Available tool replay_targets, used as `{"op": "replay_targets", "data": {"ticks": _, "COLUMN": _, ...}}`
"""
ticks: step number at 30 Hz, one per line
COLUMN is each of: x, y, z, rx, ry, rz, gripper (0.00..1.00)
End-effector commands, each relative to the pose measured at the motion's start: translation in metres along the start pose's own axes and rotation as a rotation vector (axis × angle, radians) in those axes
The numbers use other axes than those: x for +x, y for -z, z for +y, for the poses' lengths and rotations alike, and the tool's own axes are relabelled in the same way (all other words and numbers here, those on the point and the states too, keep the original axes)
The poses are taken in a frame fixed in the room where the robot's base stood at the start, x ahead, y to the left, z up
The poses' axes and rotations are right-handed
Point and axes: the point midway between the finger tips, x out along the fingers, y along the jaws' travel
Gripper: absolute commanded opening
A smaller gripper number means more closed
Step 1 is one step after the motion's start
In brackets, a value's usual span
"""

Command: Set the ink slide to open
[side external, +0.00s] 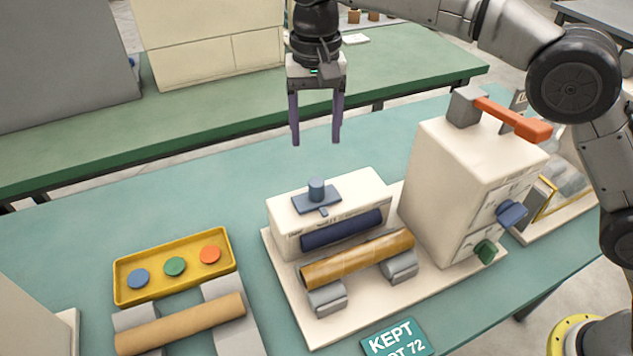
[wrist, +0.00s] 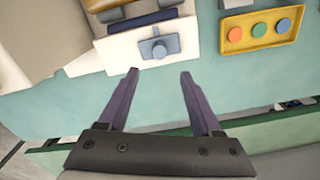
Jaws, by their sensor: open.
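The ink slide (side external: 316,190) is a blue round knob on a flat blue plate, on top of a cream ink box (side external: 283,218). In the wrist view the slide (wrist: 158,48) shows between and beyond my fingertips. I cannot read its setting marks. My gripper (side external: 316,142) is open and empty, with purple fingers pointing down, well above and a little behind the ink box. In the wrist view my gripper (wrist: 160,72) has its two fingers wide apart. Nothing touches the slide.
A tan roll (side external: 358,259) rests on grey cradles before the box. A tall cream housing (side external: 450,180) with an orange lever (side external: 515,120) stands at right. A yellow tray (side external: 125,286) with coloured discs and another roll (side external: 180,324) lie at left. The bench behind the box is clear.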

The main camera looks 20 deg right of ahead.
Motion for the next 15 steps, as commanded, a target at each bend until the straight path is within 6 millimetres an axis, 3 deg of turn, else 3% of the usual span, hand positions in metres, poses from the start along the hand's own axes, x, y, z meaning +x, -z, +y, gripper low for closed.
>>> {"op": "replay_targets", "data": {"ticks": 15, "x": 0.096, "y": 0.0, "z": 0.002, "rx": 0.001, "ry": -0.003, "rz": -0.003, "gripper": 0.66}}
